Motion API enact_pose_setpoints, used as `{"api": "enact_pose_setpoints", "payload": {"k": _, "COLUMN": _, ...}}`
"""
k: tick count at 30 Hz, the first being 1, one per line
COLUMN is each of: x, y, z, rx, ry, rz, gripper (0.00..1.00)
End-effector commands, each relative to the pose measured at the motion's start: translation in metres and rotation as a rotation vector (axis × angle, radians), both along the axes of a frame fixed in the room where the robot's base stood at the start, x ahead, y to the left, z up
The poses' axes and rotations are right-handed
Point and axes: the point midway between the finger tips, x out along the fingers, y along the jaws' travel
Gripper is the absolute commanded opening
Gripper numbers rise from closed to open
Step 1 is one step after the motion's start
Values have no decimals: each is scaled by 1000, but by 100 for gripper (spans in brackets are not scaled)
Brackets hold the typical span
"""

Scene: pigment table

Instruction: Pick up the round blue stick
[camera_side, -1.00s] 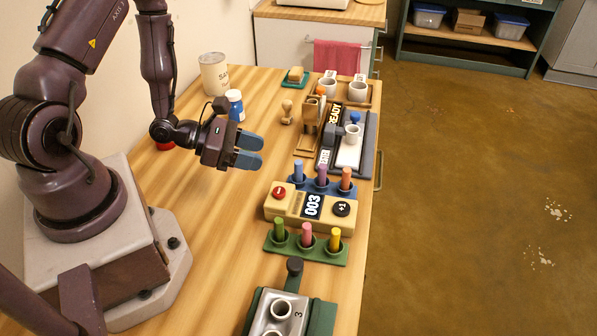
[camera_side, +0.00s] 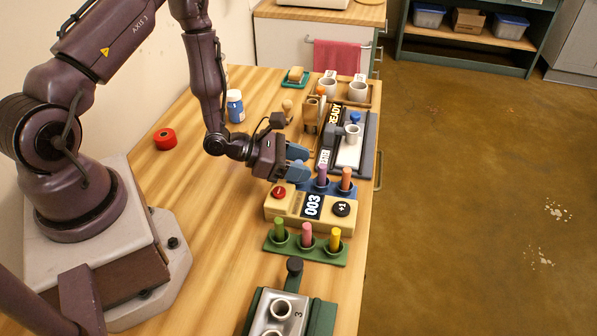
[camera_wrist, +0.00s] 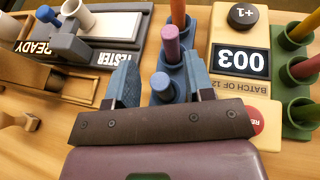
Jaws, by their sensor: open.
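The round blue stick (camera_wrist: 162,82) stands upright in a hole of the blue holder (camera_wrist: 180,68), at the near end of its row. My gripper (camera_wrist: 160,66) is open, with one blue finger on each side of the stick and a visible gap to it in the wrist view. In the side view my gripper (camera_side: 297,162) is at the left end of the blue holder and hides the blue stick. A purple stick (camera_side: 321,176) and an orange stick (camera_side: 345,179) stand in the same holder.
A beige counter box (camera_side: 290,203) reading 003, with a red button, is beside the holder. A green holder (camera_side: 306,250) bears green, pink and yellow sticks. A tester pad (camera_side: 350,150) with a white cup lies behind. The table's left side is mostly clear.

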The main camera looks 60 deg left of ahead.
Motion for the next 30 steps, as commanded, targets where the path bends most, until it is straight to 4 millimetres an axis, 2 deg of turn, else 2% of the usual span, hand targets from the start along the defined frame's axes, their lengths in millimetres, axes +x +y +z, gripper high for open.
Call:
{"api": "enact_pose_setpoints", "payload": {"k": 1, "x": 0, "y": 0, "z": 0, "rx": 0, "ry": 0, "rz": 0, "gripper": 48}}
{"api": "enact_pose_setpoints", "payload": {"k": 6, "x": 0, "y": 0, "z": 0, "rx": 1, "ry": 0, "rz": 0, "gripper": 9}}
{"api": "enact_pose_setpoints", "payload": {"k": 7, "x": 0, "y": 0, "z": 0, "rx": 1, "ry": 0, "rz": 0, "gripper": 2}}
{"api": "enact_pose_setpoints", "payload": {"k": 8, "x": 0, "y": 0, "z": 0, "rx": 1, "ry": 0, "rz": 0, "gripper": 0}}
{"api": "enact_pose_setpoints", "payload": {"k": 20, "x": 0, "y": 1, "z": 5, "rx": 1, "ry": -2, "rz": -1, "gripper": 0}}
{"api": "enact_pose_setpoints", "payload": {"k": 26, "x": 0, "y": 1, "z": 27, "rx": 3, "ry": -4, "rz": -1, "gripper": 0}}
{"api": "enact_pose_setpoints", "payload": {"k": 30, "x": 0, "y": 1, "z": 50, "rx": 4, "ry": -6, "rz": -1, "gripper": 0}}
